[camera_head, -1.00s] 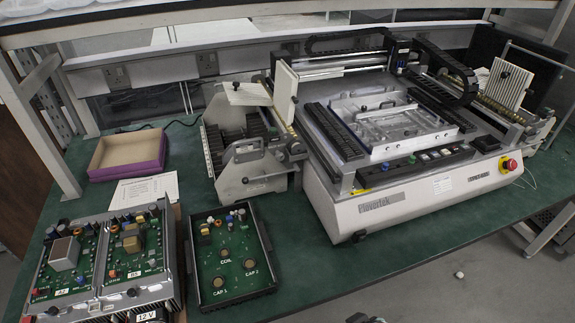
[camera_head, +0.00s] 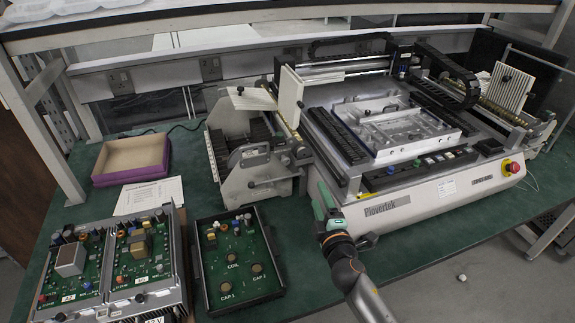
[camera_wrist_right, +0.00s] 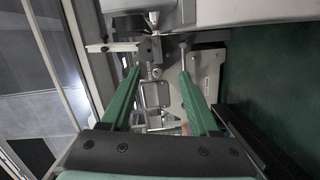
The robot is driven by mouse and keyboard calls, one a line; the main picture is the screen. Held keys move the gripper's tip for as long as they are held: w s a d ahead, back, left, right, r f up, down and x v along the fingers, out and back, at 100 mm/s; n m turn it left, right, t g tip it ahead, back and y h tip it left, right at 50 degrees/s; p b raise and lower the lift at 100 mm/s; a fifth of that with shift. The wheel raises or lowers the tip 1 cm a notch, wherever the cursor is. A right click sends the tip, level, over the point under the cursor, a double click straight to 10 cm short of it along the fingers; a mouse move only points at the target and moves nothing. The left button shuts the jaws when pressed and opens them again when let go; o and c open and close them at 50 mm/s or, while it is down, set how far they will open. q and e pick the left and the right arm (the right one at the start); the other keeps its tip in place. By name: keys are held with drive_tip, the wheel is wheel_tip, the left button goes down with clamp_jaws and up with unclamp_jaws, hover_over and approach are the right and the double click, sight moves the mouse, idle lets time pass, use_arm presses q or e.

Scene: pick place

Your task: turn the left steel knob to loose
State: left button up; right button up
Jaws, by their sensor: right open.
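My right gripper (camera_head: 324,204) is in front of the white Plovertek machine (camera_head: 400,207), near its front left corner. In the right wrist view its two green fingers (camera_wrist_right: 160,74) are wide apart, with nothing held between them. A small steel fitting (camera_wrist_right: 155,72) shows beyond the fingertips, apart from them; I cannot tell whether it is the left steel knob. No steel knob can be made out for certain in the head view, where the parts are small. My left gripper is not in view.
A grey feeder unit (camera_head: 241,187) stands left of the machine. A black tray with a circuit board (camera_head: 230,286) lies in front of it. An open purple-sided box (camera_head: 133,157) is at the back left. Green bench (camera_head: 300,270) is clear front centre.

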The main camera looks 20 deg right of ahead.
sight(286, 163)
drive_tip(key=w+a+n+y+b, duration=0.1)
drive_tip(key=w, duration=0.3)
drive_tip(key=w+a+n+y+b, duration=0.1)
drive_tip(key=w, duration=0.4)
drive_tip(key=w+a+n+b, duration=0.1)
drive_tip(key=w+n, duration=0.1)
drive_tip(key=w, duration=0.2)
drive_tip(key=shift+w+a+t+y, duration=0.35)
drive_tip(key=shift+t+y, duration=0.05)
drive_tip(key=shift+w+r+b, duration=0.15)
drive_tip(key=shift+w+b, duration=0.2)
drive_tip(key=shift+w, duration=0.25)
clamp_jaws()
